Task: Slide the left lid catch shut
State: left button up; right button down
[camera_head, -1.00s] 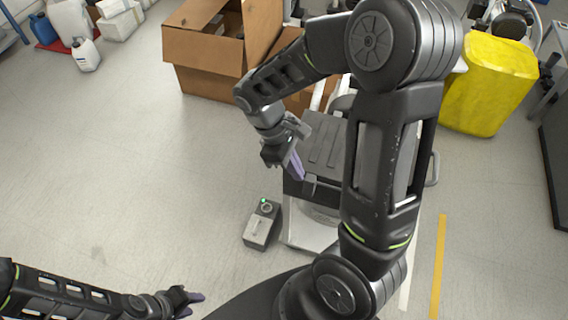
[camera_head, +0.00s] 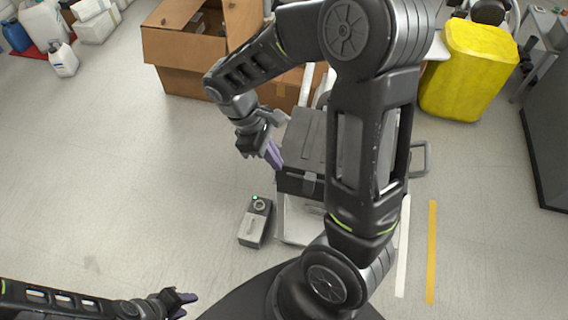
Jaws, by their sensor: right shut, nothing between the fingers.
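The compressor's dark grey lid (camera_head: 309,135) sits on a pale cabinet, partly hidden behind my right arm. A small grey piece (camera_head: 310,182) shows on the lid's front edge. I cannot tell whether it is the left catch or how that catch stands. My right gripper (camera_head: 274,156) is shut and empty, its purple fingers at the lid's left side near the front corner. I cannot tell whether they touch it. My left gripper (camera_head: 188,301) is low in the picture, over the floor and away from the compressor. Its fingers are too small to read.
A small grey box with a green light (camera_head: 255,222) stands on the floor left of the compressor. An open cardboard box (camera_head: 185,50) stands behind, and a yellow container (camera_head: 468,75) at back right.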

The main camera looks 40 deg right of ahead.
jog(key=v, duration=0.7)
jog(key=shift+r, duration=0.45)
jog(key=w+a+f+m+t+y, duration=0.2)
jog(key=w+a+f+t+y, duration=0.15)
jog(key=a+f, duration=0.4)
jog(key=w+a+f+m+t+y, duration=0.25)
jog(key=w+a+f, duration=0.25)
jog(key=a+f, duration=0.25)
jog(key=s+a+f+m+g, duration=0.1)
jog(key=s+a+f+m, duration=0.1)
jog(key=s+f, duration=0.5)
jog(key=s+a+f+m, duration=0.2)
jog(key=s+a+f, duration=0.2)
jog(key=s+f, duration=0.4)
jog(key=s, duration=0.3)
jog(key=shift+s+f+g+y, duration=0.25)
jog(key=shift+g+y, duration=0.15)
